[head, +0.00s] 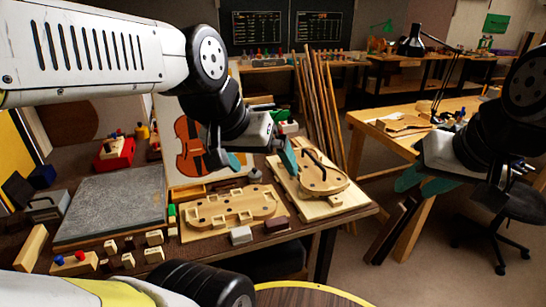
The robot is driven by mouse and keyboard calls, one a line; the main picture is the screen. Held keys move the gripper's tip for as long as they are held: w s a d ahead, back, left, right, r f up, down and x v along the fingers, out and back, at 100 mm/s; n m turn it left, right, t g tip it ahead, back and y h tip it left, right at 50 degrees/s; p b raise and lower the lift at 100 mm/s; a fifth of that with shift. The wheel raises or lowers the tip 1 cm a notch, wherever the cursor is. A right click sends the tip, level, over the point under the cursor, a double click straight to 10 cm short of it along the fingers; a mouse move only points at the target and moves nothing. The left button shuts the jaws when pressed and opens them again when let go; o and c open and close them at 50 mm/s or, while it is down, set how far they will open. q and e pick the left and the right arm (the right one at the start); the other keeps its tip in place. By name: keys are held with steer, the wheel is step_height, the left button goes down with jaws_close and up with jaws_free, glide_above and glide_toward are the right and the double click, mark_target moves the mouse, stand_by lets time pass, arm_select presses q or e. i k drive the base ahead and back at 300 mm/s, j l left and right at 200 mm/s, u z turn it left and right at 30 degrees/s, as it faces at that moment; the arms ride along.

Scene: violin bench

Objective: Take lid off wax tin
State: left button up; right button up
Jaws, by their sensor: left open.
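I cannot make out the wax tin or its lid for certain; it may be hidden behind my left gripper or among the small items on the bench. My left gripper (262,160) is open, with its teal fingertips apart. It hangs over the back of the bench, in front of the violin picture and left of the pale violin body. My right gripper (450,186) is off to the right, over the floor beside the bench. Its teal fingers look spread, with nothing seen between them.
The bench (330,222) holds a grey slab (110,205), a wooden violin mould (232,207), a pale violin body (322,180), small blocks (153,238) and a red box (115,153). Wood strips (318,95) stand behind. A second table (455,107) and a chair (512,205) are at right.

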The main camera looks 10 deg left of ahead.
mark_target(254, 173)
steer(key=i+l+u, duration=0.35)
steer(key=i, duration=0.25)
steer(key=i+l+u, duration=0.3)
steer(key=i+l, duration=0.3)
